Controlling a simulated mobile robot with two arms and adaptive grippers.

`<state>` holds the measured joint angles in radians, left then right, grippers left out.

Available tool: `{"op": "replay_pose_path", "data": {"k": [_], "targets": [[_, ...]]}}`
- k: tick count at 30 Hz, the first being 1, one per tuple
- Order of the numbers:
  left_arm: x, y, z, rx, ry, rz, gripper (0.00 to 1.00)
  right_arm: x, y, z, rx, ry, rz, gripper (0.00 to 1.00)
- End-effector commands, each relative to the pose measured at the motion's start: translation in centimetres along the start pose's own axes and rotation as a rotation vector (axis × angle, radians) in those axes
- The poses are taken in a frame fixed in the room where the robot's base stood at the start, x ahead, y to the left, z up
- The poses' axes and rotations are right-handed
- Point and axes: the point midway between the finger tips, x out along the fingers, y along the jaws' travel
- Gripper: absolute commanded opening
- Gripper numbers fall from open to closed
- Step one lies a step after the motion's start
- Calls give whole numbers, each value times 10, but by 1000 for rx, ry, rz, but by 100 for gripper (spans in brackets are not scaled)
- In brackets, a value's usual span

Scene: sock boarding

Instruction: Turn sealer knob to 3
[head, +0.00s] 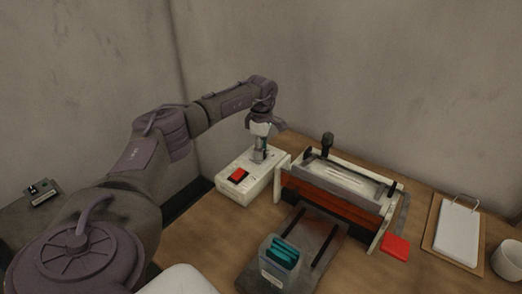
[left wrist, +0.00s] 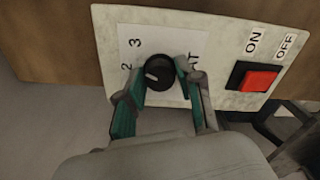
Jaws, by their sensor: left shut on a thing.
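The sealer's control box (head: 235,184) is off-white and stands at the table's left side, with a red switch (head: 238,175) on top. In the left wrist view, the black knob (left wrist: 158,71) sits on a white dial plate. The numerals 2 and 3 show to its left and upper left; other markings are partly hidden by the fingers. The knob's white mark is on its left side, pointing slightly below the 2. My left gripper (head: 261,155) reaches down onto the box. In the left wrist view, its green-padded fingers (left wrist: 159,86) are shut on the knob, one at each side.
The sealer (head: 340,185) with its black-handled bar stands right of the box. A clear bin (head: 279,272) with teal items sits on a dark plate in front.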

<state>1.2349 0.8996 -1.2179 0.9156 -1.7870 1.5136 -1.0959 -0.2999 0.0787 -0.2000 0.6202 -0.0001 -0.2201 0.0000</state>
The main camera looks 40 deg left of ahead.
Motion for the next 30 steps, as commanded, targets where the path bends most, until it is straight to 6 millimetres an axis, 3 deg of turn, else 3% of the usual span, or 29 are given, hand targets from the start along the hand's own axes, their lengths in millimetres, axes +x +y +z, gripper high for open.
{"op": "replay_pose_path", "data": {"k": [15,30], "targets": [[-1,1,0,334,-2,4,1,4,2,1,-1,0,2,90],[-2,1,0,395,-2,4,2,5,2,1,-1,0,2,90]]}}
